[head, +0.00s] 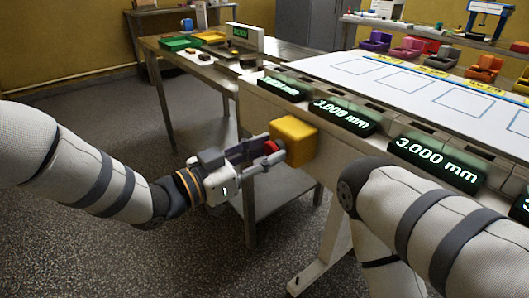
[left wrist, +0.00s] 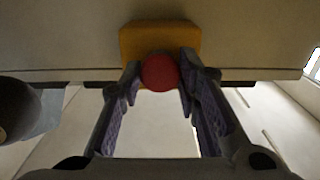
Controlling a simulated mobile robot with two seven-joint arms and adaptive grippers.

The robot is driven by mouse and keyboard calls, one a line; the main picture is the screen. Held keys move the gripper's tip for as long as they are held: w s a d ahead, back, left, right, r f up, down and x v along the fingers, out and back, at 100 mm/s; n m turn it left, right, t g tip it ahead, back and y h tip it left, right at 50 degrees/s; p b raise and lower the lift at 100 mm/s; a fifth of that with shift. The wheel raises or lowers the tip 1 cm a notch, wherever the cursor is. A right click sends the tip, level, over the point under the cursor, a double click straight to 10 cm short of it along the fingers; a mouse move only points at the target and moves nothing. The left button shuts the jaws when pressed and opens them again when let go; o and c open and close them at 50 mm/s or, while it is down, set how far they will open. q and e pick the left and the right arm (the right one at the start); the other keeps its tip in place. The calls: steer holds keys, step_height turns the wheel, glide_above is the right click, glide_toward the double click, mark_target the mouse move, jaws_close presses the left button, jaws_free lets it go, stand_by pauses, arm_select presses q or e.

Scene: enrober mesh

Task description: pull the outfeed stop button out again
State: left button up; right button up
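The outfeed stop button is a red round knob (head: 271,147) on the front of a yellow box (head: 294,141), which is fixed to the side of the long machine. In the left wrist view the red button (left wrist: 159,72) sits between my left gripper's fingertips (left wrist: 160,75), with the yellow box (left wrist: 160,38) behind it.
The long machine (head: 400,90) carries a row of green displays (head: 345,116) reading 3.000 mm along its near side. A metal side table (head: 208,66) with trays and small blocks stands behind. Colored bins (head: 408,48) line the far side. Open floor lies at lower left.

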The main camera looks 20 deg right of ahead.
arm_select(q)
steer(key=shift+s+a+r+p, duration=0.15)
steer(key=shift+s+a+p, duration=0.15)
steer(key=shift+a, duration=0.3)
jaws_close()
steer(key=shift+w+f, duration=0.1)
steer(key=shift+f, duration=0.1)
steer(key=o, duration=1.2)
jaws_free()
steer(key=shift+a, duration=0.1)
arm_select(e)
steer(key=shift+w+r, duration=0.3)
arm_select(q)
steer(key=v, duration=1.2)
